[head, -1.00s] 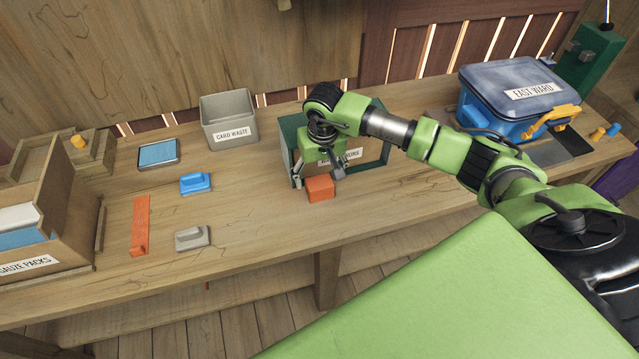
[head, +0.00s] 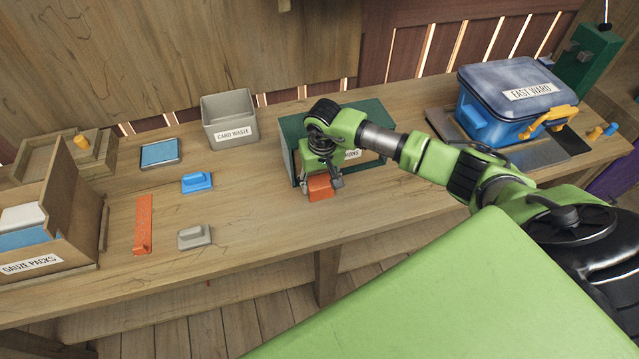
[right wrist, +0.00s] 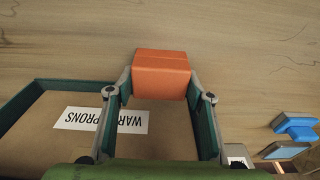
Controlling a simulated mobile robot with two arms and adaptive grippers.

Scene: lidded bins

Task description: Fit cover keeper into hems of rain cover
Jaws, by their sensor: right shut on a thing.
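An orange block (head: 320,188) is at the front of the green-edged box (head: 290,142) labelled for aprons, mid-table. My right gripper (head: 321,183) is shut on it, a finger at each side; the block also shows in the right wrist view (right wrist: 161,74). I cannot tell whether the block touches the table or the box. An orange strip with a raised end (head: 142,222) lies flat on the left of the table. No part is clearly marked as the cover keeper or the rain cover. My left gripper is out of view.
A blue handled piece (head: 196,182) and a grey one (head: 194,236) lie left of the box. A grey card-waste bin (head: 229,118) stands behind. A blue lidded East Ward bin (head: 512,95) is at right, a gauze-pack box (head: 68,205) at left.

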